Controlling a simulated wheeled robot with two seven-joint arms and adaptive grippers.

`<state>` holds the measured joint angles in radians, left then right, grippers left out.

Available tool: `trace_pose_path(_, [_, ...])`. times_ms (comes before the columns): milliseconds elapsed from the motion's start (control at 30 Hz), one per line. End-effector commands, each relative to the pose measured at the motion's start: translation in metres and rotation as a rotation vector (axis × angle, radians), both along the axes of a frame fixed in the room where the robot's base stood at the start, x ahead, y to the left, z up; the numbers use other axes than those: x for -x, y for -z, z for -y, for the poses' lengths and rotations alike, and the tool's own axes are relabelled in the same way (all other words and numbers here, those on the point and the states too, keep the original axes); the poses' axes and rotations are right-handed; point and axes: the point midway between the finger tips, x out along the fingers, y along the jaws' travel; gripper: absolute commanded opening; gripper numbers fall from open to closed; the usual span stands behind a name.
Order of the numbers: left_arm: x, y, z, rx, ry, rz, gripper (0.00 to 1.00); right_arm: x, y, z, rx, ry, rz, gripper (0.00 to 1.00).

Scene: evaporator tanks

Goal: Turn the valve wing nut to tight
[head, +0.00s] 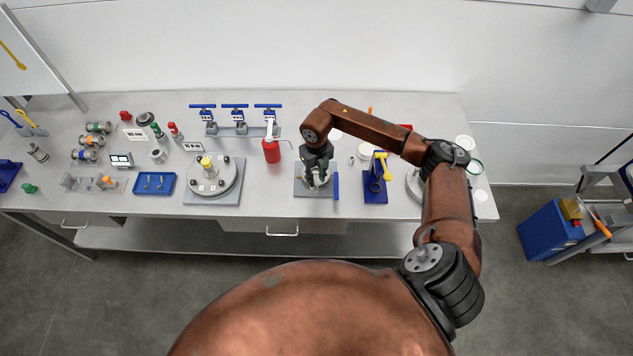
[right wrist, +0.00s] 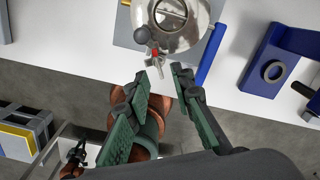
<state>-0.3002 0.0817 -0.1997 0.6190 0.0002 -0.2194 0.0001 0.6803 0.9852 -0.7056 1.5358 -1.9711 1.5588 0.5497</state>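The valve assembly is a shiny round steel body (right wrist: 180,22) on a grey plate (head: 300,188). In the right wrist view a small silver wing-shaped piece (right wrist: 154,64), seemingly the wing nut, sticks out from its edge beside a red mark and a dark ball knob (right wrist: 141,35). My right gripper (right wrist: 162,75) is open, its two green-padded fingers pointing at the wing piece. The tips are close to it; contact cannot be told. In the head view my right gripper (head: 319,184) hides most of the steel body.
A blue bar (head: 336,187) stands along the plate's right edge. A blue stand (head: 375,190) with a yellow-handled tool is to the right. A red bottle (head: 271,150) and a round flange (head: 212,177) are to the left. The bench's front edge is close by.

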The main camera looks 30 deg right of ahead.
Motion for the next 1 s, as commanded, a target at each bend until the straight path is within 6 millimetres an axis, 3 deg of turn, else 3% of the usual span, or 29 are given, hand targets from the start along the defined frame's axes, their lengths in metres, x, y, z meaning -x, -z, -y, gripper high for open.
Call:
trace_pose_path(200, [-0.001, 0.000, 0.001, 0.001, 0.000, 0.001, 0.00, -0.001, -0.048, 0.001, 0.002, 0.000, 0.004, 0.22])
trace_pose_path(400, [-0.001, 0.000, 0.002, 0.001, 0.000, 0.001, 0.00, 0.000, -0.077, 0.000, 0.000, 0.000, 0.001, 0.22])
trace_pose_path(600, [-0.001, 0.000, 0.002, 0.002, 0.000, 0.001, 0.00, 0.000, -0.087, 0.000, 0.001, 0.001, 0.000, 0.22])
trace_pose_path(1000, [-0.001, 0.000, 0.002, 0.002, 0.000, 0.001, 0.00, 0.000, -0.087, 0.000, 0.000, 0.000, 0.000, 0.22])
